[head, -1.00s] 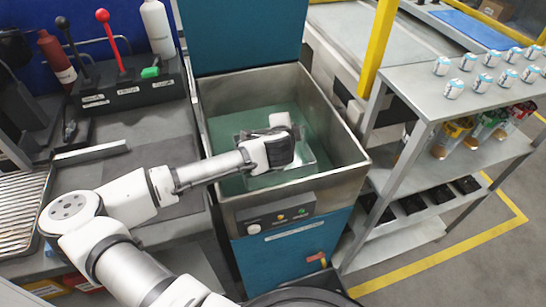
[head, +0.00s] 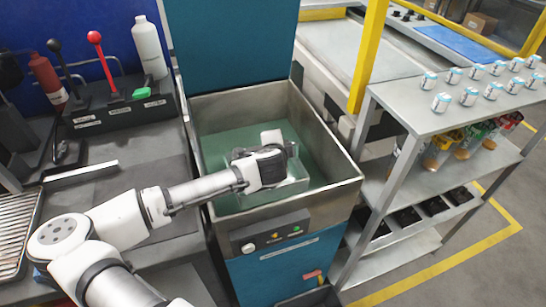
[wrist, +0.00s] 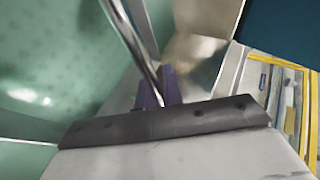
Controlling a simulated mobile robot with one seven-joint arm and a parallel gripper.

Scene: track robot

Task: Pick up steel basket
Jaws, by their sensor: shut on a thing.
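The steel basket (head: 293,186) is a pale, see-through box low in the green-tinted metal tank, in the middle of the head view. My gripper (head: 264,166) is over the basket inside the tank and hides part of it. In the wrist view, a shiny metal rod (wrist: 138,45), which looks like part of the basket, runs down to purple pads (wrist: 158,90) of my gripper. My gripper is shut on the basket. The exact contact is partly hidden by the dark edge of the gripper body. I cannot tell whether the basket touches the tank floor.
The tank (head: 330,191) has raised steel walls around the basket. A control panel (head: 271,238) is on its front. A shelf rack (head: 405,107) with several cans stands at right. At left a bench holds a lever box (head: 120,112) and a white bottle (head: 149,50).

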